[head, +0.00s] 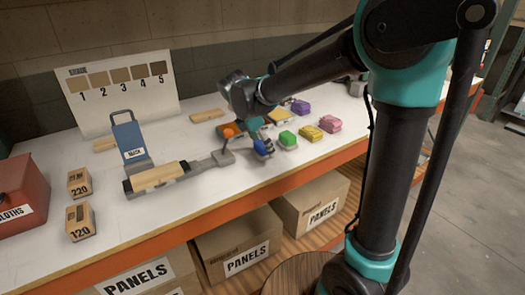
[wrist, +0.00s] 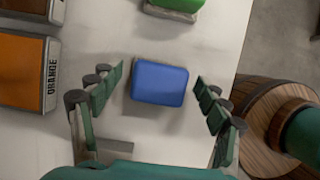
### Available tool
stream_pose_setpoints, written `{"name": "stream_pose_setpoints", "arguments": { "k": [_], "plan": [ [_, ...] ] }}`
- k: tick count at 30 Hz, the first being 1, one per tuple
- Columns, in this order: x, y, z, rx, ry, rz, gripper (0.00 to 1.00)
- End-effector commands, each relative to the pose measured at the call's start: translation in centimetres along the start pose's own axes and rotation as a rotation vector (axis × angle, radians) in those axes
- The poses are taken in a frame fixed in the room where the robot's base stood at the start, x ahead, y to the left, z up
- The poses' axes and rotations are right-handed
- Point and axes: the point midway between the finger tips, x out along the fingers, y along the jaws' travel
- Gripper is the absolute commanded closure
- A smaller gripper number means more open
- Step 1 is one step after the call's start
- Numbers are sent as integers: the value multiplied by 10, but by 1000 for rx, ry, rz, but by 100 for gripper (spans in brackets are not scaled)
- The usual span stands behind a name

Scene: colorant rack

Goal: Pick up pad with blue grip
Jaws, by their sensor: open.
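The pad with blue grip (head: 263,147) is on the white bench near its front edge, partly covered by my gripper in the head view. In the wrist view the blue grip (wrist: 159,83) is a rounded blue block lying between my fingers, with bare bench on both sides of it. My gripper (wrist: 158,84) is open, one finger to the left and one to the right of the blue grip, with a visible gap to each. I cannot tell the exact height of the fingertips over the bench.
The green-topped pad (head: 287,139) is beside the blue one, then yellow (head: 311,133) and pink (head: 329,123) pads. A wooden bar in a holder (head: 158,176) lies further left. Cartons (head: 238,245) stand below.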

Motion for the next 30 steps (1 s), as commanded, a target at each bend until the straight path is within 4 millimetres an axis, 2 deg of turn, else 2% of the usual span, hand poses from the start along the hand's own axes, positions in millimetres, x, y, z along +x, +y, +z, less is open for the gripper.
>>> {"name": "stream_pose_setpoints", "arguments": {
  "k": [4,17,25,30],
  "plan": [
    [0,0,0,0,0,0,25],
    [-1,0,0,0,0,0,77],
    [-2,0,0,0,0,0,78],
    [-11,0,4,0,0,0,78]
  ]
}}
